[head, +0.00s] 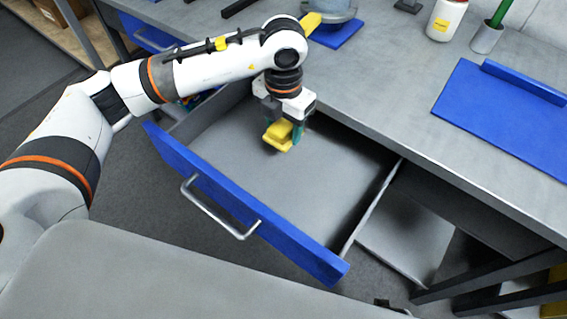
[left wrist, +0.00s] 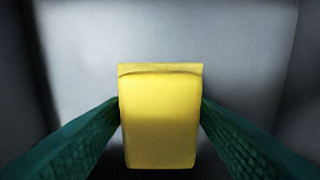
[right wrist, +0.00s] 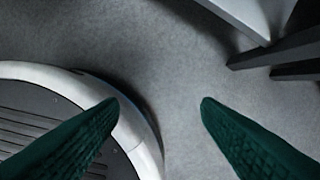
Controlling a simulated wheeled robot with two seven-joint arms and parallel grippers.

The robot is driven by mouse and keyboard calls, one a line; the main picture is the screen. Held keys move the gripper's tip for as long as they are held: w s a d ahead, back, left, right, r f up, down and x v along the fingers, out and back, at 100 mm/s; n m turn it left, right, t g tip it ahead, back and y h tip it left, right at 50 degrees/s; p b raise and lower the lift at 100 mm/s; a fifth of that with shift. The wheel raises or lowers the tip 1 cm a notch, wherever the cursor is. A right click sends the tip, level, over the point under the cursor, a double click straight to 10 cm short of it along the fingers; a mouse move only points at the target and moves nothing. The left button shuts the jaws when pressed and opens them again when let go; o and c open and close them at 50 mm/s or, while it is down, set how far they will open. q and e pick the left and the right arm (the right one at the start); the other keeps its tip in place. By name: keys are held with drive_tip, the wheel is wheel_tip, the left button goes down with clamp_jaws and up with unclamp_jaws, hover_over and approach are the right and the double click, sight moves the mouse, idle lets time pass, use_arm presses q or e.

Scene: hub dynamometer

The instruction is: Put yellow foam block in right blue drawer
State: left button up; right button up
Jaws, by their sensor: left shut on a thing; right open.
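The yellow foam block (head: 279,135) is held between the fingers of my left gripper (head: 284,130), which is shut on it. In the left wrist view the block (left wrist: 159,118) fills the space between the two green fingers, with grey drawer floor behind it. The right blue drawer (head: 236,202) is pulled open, with a blue front and a metal handle. The block is over the inside of this drawer; a gap below it is hard to judge. My right gripper (right wrist: 158,105) shows only in the right wrist view, open and empty above the grey floor.
The grey workbench top (head: 385,90) lies behind the drawer. On it are a blue mat (head: 503,118), a white jar (head: 445,20) and a grey cup (head: 486,38) with a green item. Another blue drawer front (head: 146,33) is at the upper left. The drawer's inside looks otherwise empty.

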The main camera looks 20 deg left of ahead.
sight(284, 162)
use_arm(q)
wheel_tip(284, 162, down, 10)
drive_tip(key=shift+r+b, duration=0.25)
drive_tip(key=shift+b, duration=0.2)
drive_tip(key=shift+f, duration=0.2)
use_arm(e)
drive_tip(key=r, duration=0.1)
drive_tip(key=w+r, duration=0.1)
drive_tip(key=shift+w+a+r, duration=0.1)
drive_tip(key=shift+w+r, duration=0.15)
drive_tip(key=shift+r, duration=0.15)
use_arm(q)
drive_tip(key=shift+f, duration=0.1)
drive_tip(key=o, duration=1)
use_arm(e)
drive_tip(key=shift+w+r, duration=0.15)
drive_tip(key=shift+r, duration=0.2)
